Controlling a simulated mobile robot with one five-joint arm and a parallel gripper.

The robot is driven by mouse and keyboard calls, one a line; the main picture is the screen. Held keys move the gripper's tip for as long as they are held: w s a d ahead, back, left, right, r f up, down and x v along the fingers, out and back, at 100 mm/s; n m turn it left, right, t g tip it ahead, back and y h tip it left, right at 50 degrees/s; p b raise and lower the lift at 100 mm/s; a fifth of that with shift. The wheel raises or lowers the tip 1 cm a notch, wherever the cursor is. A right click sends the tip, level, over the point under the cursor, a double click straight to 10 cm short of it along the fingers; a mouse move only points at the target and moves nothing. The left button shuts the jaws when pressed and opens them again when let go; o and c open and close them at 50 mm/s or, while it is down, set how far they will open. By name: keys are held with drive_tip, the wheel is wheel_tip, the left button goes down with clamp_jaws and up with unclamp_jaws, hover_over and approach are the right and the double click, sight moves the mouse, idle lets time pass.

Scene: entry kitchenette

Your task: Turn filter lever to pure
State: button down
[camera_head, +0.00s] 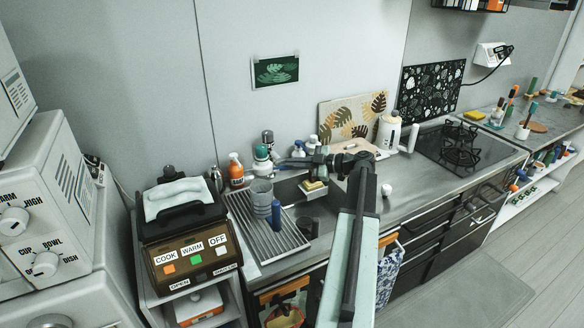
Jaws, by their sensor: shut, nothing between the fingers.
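My arm reaches up over the counter from the bottom of the picture and bends left at the sink. My gripper (288,163) is small and dark at the back of the sink and looks shut and empty. Just left of it stands a rounded white-and-green unit (262,153), which may be the water filter. I cannot make out the filter lever or its setting, nor whether my gripper touches anything. The sink (290,187) lies below my gripper, partly hidden by my arm.
A ribbed drying rack (262,228) with a grey cup (261,195) and a blue cup (276,214) is left of the sink. An orange bottle (236,170) stands behind it. A toaster-like appliance (180,236) is further left. A hob (462,146) is at right. Floor (520,235) is clear at right.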

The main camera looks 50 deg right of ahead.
drive_tip(key=shift+w+a, duration=0.1)
drive_tip(key=shift+w, duration=0.1)
wheel_tip(320, 180, up, 4)
drive_tip(key=s+a+p, duration=0.2)
drive_tip(key=p, duration=0.2)
drive_tip(key=s+d+r+p, duration=0.1)
drive_tip(key=s+d, duration=0.6)
drive_tip(key=shift+s, duration=0.15)
